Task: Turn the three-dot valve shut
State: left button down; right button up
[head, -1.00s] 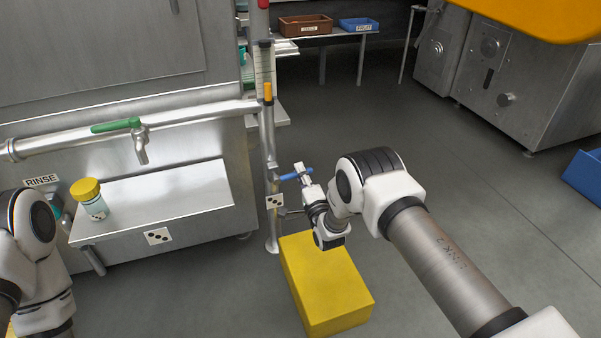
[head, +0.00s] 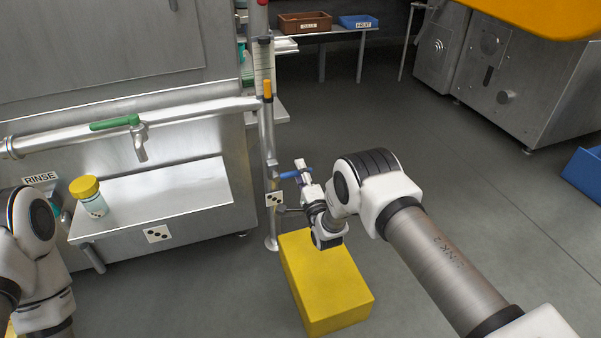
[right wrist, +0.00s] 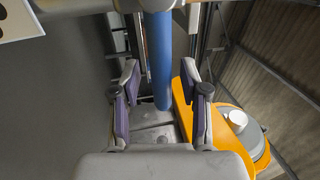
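A blue valve lever (head: 288,175) sticks out to the right from the upright pipe (head: 267,140). A white tag with black dots (head: 274,199) is on the pipe just below it; the dots are too small to count surely. My right gripper (head: 303,174) is at the lever's outer end. In the right wrist view the blue lever (right wrist: 160,62) runs between the two fingers of my right gripper (right wrist: 161,95), which stand apart with gaps on both sides. A corner of a dotted tag (right wrist: 20,18) shows there too. My left gripper is out of view; only its arm shows.
A green lever (head: 114,124) sits on the horizontal pipe above a steel shelf (head: 190,192). A yellow-lidded jar (head: 88,196) stands on that shelf, and another dotted tag (head: 158,234) is on its front. A yellow block (head: 328,290) stands on the floor below my right gripper.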

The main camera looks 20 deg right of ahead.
jog(key=shift+s, duration=0.1)
jog(key=s+f, duration=0.2)
jog(key=s, duration=0.9)
jog(key=shift+s+d+f, duration=0.15)
jog(key=shift+s+d, duration=0.05)
jog(key=shift+s, duration=0.1)
